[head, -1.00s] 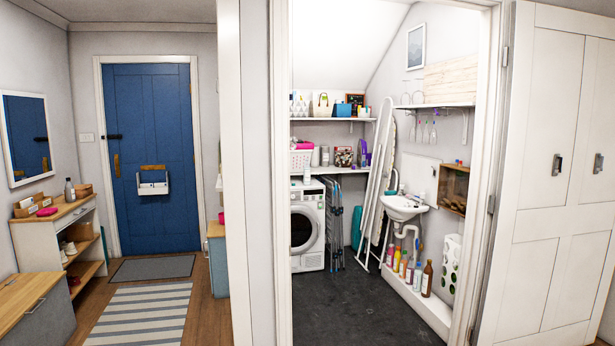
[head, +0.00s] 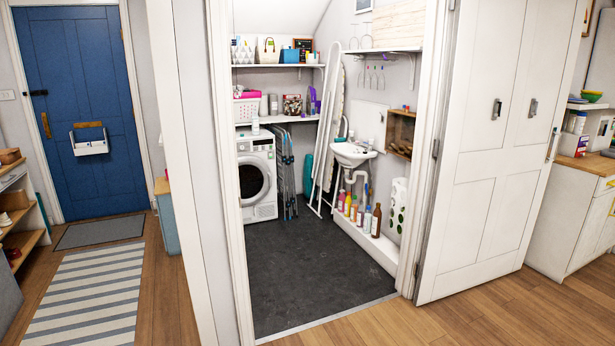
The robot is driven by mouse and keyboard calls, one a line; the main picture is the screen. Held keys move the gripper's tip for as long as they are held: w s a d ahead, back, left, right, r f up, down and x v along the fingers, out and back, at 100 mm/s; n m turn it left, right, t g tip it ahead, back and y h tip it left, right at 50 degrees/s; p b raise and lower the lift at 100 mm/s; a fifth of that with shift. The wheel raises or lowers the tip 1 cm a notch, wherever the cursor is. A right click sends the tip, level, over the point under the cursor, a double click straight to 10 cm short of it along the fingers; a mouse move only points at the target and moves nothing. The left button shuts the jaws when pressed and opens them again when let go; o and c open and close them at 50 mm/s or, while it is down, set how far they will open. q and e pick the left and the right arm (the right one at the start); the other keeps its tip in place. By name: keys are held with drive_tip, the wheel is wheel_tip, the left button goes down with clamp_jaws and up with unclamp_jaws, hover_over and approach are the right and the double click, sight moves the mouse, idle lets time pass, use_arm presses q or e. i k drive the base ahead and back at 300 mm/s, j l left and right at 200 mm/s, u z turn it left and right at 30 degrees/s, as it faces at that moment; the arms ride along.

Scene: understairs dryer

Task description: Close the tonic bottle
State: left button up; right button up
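Several bottles stand upright on a low white ledge (head: 382,252) under the sink, inside the small understairs room. The tallest is a dark brown bottle (head: 376,219) with a pale label at the near end of the row. I cannot tell which is the tonic bottle, and the caps are too small to judge. A small white bottle (head: 255,126) stands on the dryer. Neither of my grippers is in view.
The doorway is open, with a white door (head: 490,160) swung out to its right. Inside are the dryer (head: 257,178), a white sink (head: 352,155), a leaning ironing board (head: 328,125) and a folded rack (head: 286,170). The dark floor (head: 310,280) is clear.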

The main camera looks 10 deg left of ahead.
sight(255, 118)
drive_tip(key=i+z, duration=0.1)
drive_tip(key=i, duration=0.7)
drive_tip(key=i+j+z, duration=0.1)
drive_tip(key=i, duration=0.7)
drive_tip(key=i+j+z, duration=0.15)
drive_tip(key=i, duration=0.65)
drive_tip(key=i+j+u, duration=0.1)
drive_tip(key=i+u, duration=0.2)
drive_tip(key=i, duration=0.2)
drive_tip(key=i+u, duration=0.25)
drive_tip(key=i, duration=0.25)
drive_tip(key=i+l+u, duration=0.3)
drive_tip(key=i, duration=0.2)
drive_tip(key=i+l+u, duration=0.15)
drive_tip(key=i+u, duration=0.15)
drive_tip(key=i, duration=0.2)
drive_tip(key=i+j+u, duration=0.1)
drive_tip(key=i+j, duration=0.3)
drive_tip(key=i+j+u, duration=0.15)
drive_tip(key=i+j, duration=0.15)
drive_tip(key=i, duration=0.35)
